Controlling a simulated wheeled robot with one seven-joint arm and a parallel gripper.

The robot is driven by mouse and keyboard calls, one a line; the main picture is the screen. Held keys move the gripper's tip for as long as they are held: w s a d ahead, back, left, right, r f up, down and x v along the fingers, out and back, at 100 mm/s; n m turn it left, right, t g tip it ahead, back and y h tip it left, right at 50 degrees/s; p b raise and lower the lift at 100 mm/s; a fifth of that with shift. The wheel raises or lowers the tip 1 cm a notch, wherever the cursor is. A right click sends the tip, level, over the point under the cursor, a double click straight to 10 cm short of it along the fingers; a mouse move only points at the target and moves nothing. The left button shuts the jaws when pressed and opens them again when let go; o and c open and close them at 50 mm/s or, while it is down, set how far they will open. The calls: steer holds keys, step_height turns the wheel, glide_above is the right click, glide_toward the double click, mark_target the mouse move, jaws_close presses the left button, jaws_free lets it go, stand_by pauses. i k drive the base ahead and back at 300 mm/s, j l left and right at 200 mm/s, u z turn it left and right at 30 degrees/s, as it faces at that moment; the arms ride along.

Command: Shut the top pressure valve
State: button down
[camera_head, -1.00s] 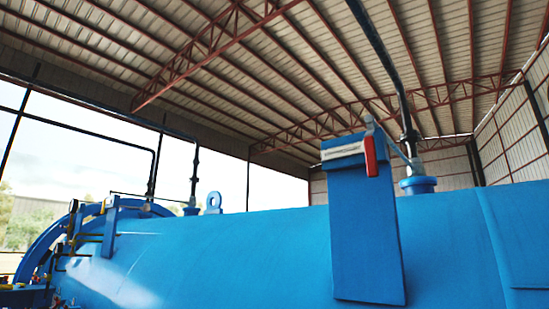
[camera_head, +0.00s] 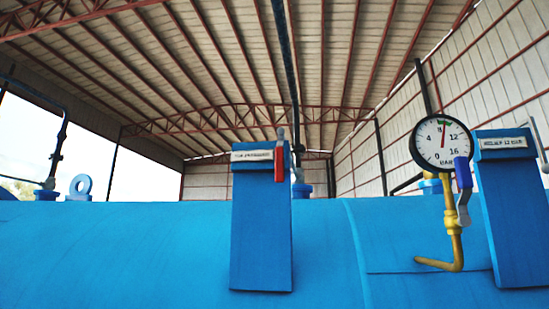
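A blue post (camera_head: 261,232) stands on the blue vessel near the middle of the camera_head view. Its white label plate (camera_head: 252,156) seems to read "TOP PRESSURE", in small blurred letters. A red-handled lever (camera_head: 279,161), the valve handle by this label, hangs down at the plate's right end. A grey metal piece (camera_head: 281,133) rises above it. The valve body behind the post is mostly hidden, so I cannot tell whether it is open or shut. My gripper is not in view.
A round pressure gauge (camera_head: 441,143) stands on a yellow pipe (camera_head: 453,235) at right, its needle near the top. A blue-handled lever (camera_head: 463,172) is on that pipe. A second labelled blue post (camera_head: 514,220) is at far right. The blue vessel (camera_head: 120,250) fills the foreground.

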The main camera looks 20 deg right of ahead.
mark_target(279, 150)
steer(key=i+j, duration=0.15)
steer(key=j, duration=0.15)
steer(key=i+j, duration=0.15)
steer(key=j, duration=0.2)
steer(key=i+j, duration=0.1)
steer(key=j, duration=0.2)
steer(key=i+j, duration=0.15)
steer(key=j, duration=0.15)
steer(key=u, duration=0.05)
